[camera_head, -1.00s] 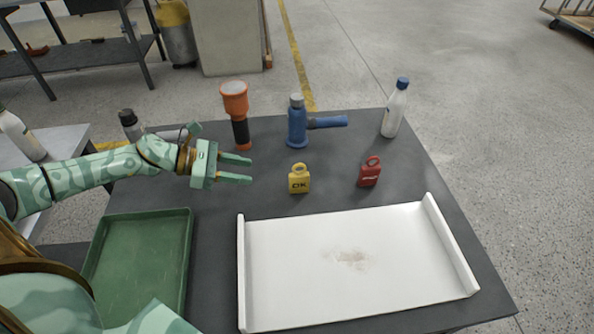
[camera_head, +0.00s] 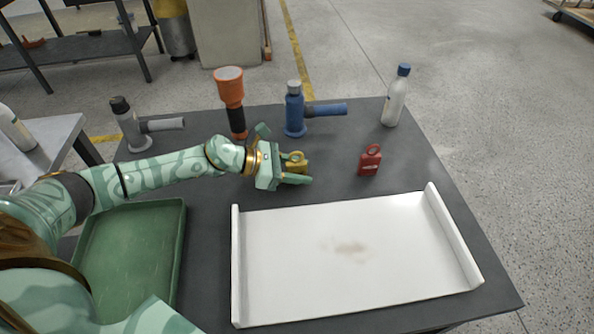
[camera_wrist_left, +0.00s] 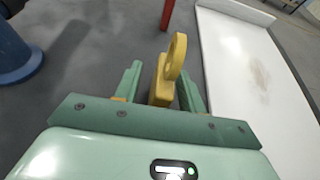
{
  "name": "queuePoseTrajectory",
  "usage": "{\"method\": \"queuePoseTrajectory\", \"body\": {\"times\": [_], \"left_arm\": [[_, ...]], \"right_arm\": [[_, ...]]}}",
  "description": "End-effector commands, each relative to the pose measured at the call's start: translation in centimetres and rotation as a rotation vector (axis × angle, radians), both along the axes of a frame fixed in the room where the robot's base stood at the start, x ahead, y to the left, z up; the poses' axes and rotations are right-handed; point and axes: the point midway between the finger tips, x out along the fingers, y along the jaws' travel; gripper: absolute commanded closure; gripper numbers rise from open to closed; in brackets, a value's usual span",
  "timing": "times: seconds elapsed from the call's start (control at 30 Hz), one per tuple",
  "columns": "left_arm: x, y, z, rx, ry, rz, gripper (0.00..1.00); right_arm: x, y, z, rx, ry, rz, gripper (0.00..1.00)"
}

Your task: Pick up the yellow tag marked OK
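The yellow tag (camera_head: 297,160) stands on the dark table, partly hidden by my left gripper (camera_head: 300,170) in the head view. The left wrist view shows the tag (camera_wrist_left: 165,82) with its ring-shaped top between the two green fingers of the left gripper (camera_wrist_left: 160,88). The fingers are open, one on each side of it. A gap shows between the tag and the left finger; the right finger is close, and I cannot tell if it touches. The OK marking is hidden now. My right gripper is not in view.
A red tag (camera_head: 370,160) stands to the right. A white tray (camera_head: 300,290) lies in front and a green tray (camera_head: 130,250) at left. Behind stand an orange flashlight (camera_head: 229,90), a blue tool (camera_head: 295,112), a grey tool (camera_head: 130,125) and a white bottle (camera_head: 395,100).

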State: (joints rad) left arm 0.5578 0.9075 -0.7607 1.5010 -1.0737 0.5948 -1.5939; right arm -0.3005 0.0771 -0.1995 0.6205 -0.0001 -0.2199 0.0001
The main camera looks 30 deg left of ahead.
Motion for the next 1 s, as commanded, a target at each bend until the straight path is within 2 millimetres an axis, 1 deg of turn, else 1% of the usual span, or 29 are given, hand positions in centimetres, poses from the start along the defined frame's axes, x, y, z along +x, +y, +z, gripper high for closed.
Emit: {"method": "queuePoseTrajectory", "body": {"times": [0.17,0.2,0.27,0.3,0.6,0.7,0.83,0.93,0.97,1.0], "left_arm": [[0.0,0.0,0.0,0.0,0.0,0.0,0.6],[0.0,0.0,0.0,0.0,0.0,0.0,0.71],[0.0,0.0,0.0,0.0,0.0,0.0,0.88],[0.0,0.0,0.0,0.0,0.0,0.0,0.99],[0.0,0.0,0.1,0.0,0.0,0.0,1.0],[0.0,0.0,0.4,0.001,-0.001,0.0,1.0],[0.0,0.1,1.8,0.002,-0.004,-0.001,1.0],[0.0,0.0,3.5,0.002,-0.006,-0.002,1.0],[-0.1,0.3,3.9,0.003,-0.006,0.0,1.0],[-0.2,1.0,4.5,0.004,-0.004,0.002,1.0]], "right_arm": [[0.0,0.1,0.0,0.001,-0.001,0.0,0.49],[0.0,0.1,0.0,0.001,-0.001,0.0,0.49],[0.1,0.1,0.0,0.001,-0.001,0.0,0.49],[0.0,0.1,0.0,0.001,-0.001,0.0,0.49],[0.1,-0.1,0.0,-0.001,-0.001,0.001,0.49],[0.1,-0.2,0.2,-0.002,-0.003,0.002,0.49],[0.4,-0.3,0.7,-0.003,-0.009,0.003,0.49],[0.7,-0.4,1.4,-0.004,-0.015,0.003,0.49],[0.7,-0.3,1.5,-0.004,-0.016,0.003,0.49],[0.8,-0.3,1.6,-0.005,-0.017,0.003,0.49]]}}
